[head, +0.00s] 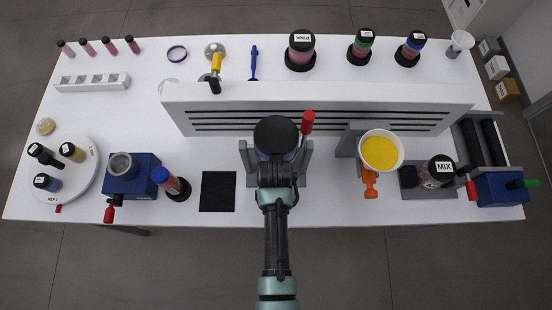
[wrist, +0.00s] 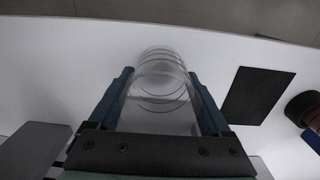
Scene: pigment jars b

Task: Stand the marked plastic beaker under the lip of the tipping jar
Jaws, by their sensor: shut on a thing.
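A clear plastic beaker with dark ring marks (wrist: 160,90) is between the blue fingers of my gripper (wrist: 160,78), which is shut on it. The beaker and fingertips are hidden under my arm in the head view. My arm reaches to a grey stand (head: 247,157) with a red handle (head: 307,122), which I take for the tipping jar's stand. A dark round shape lies between its posts; I cannot tell whether it is the jar or my wrist. The jar's lip and the beaker's height above the table cannot be made out.
A black square mat (head: 217,191) lies left of the stand. A slotted grey panel (head: 320,108) runs behind. A yellow-filled bowl (head: 380,152) and a MIX jar (head: 437,171) stand to the right.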

